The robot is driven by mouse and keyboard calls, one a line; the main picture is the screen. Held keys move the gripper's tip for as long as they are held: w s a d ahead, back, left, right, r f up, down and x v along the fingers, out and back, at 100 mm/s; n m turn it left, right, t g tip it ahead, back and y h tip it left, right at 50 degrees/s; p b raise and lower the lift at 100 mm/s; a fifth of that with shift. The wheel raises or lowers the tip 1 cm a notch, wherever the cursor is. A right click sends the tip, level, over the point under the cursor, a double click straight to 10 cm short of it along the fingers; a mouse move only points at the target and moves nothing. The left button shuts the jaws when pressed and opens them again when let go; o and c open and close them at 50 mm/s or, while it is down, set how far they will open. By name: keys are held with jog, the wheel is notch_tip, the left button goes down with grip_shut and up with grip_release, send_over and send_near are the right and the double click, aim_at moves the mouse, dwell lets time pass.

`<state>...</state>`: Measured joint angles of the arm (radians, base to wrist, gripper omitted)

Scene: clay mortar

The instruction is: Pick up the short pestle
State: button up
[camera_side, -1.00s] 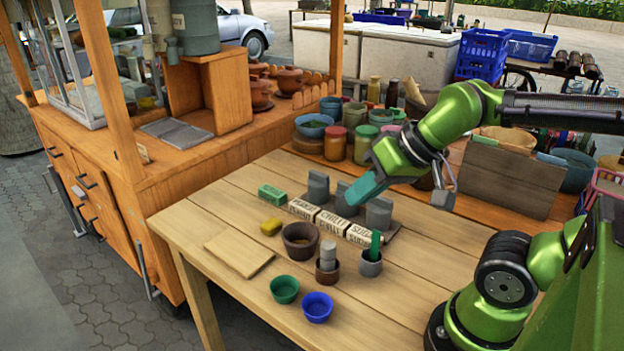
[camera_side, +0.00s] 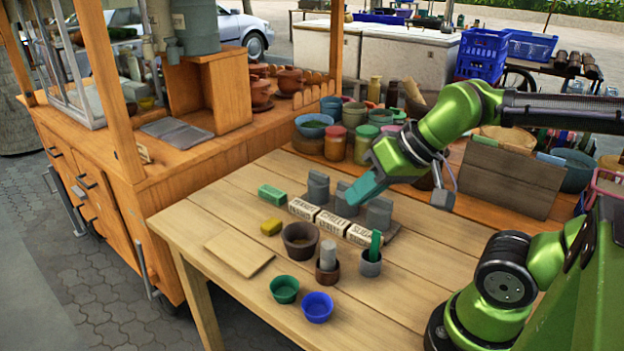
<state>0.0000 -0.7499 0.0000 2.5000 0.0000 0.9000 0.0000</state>
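A light grey pestle (camera_side: 328,255) stands upright in a small brown cup (camera_side: 327,274). A green rod-like piece (camera_side: 376,243), maybe another pestle, stands in a small grey cup (camera_side: 371,265). I cannot tell for certain which one is the short pestle. A brown clay mortar (camera_side: 300,238) sits just left of them. My gripper (camera_side: 362,190) has teal fingers and hangs in the air above the back of the table, near the grey upright pieces. It is apart from both pestles. The finger gap is not visible from this side.
Grey upright pieces (camera_side: 318,187) stand behind lettered white blocks (camera_side: 331,222). Green (camera_side: 285,289) and blue (camera_side: 317,307) bowls stand in front. The table's right front is clear.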

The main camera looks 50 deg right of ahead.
dwell(0.4)
jog(key=o, duration=1)
jog(key=shift+o, duration=0.2)
